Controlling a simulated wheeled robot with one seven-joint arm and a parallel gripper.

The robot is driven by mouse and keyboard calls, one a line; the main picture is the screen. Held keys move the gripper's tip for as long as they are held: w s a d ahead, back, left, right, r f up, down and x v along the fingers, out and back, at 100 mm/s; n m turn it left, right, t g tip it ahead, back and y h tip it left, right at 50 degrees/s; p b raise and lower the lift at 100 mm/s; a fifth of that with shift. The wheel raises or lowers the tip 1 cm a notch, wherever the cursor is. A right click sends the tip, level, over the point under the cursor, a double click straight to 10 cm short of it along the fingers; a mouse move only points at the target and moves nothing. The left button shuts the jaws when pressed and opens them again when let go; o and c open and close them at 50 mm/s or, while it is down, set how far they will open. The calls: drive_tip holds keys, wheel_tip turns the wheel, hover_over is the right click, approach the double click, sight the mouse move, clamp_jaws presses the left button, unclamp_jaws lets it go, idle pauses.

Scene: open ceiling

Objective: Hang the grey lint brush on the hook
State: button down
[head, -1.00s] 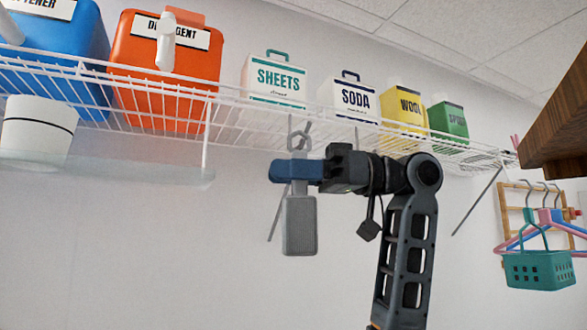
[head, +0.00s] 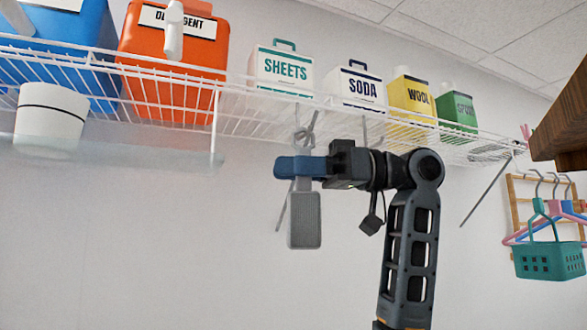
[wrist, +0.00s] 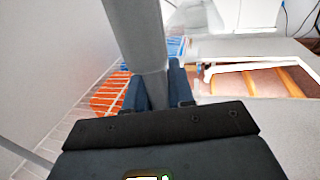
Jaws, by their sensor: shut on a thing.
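The grey lint brush (head: 305,220) hangs upright in the head view, its flat head down and its ring at the top. My gripper (head: 299,167) is shut on its handle with blue fingers, just below the ring. A thin grey hook (head: 297,114) comes down from the wire shelf just above the brush. The ring overlaps the hook's lower end in the picture; I cannot tell whether it is around the hook or in front of it.
The white wire shelf (head: 255,103) runs above, holding several labelled boxes. Another grey hook (head: 365,130) hangs to the right, above my wrist. A white bucket (head: 50,125) is at the left. A teal basket (head: 548,262) and hangers are at the right, below a brown wooden edge (head: 560,130).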

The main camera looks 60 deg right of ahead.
drive_tip(key=c, duration=0.9)
unclamp_jaws()
drive_tip(key=b+v, duration=0.1)
drive_tip(key=v, duration=0.6)
drive_tip(key=shift+s+d+b, duration=0.25)
drive_tip(key=shift+s+b, duration=0.05)
drive_tip(key=shift+b, duration=0.1)
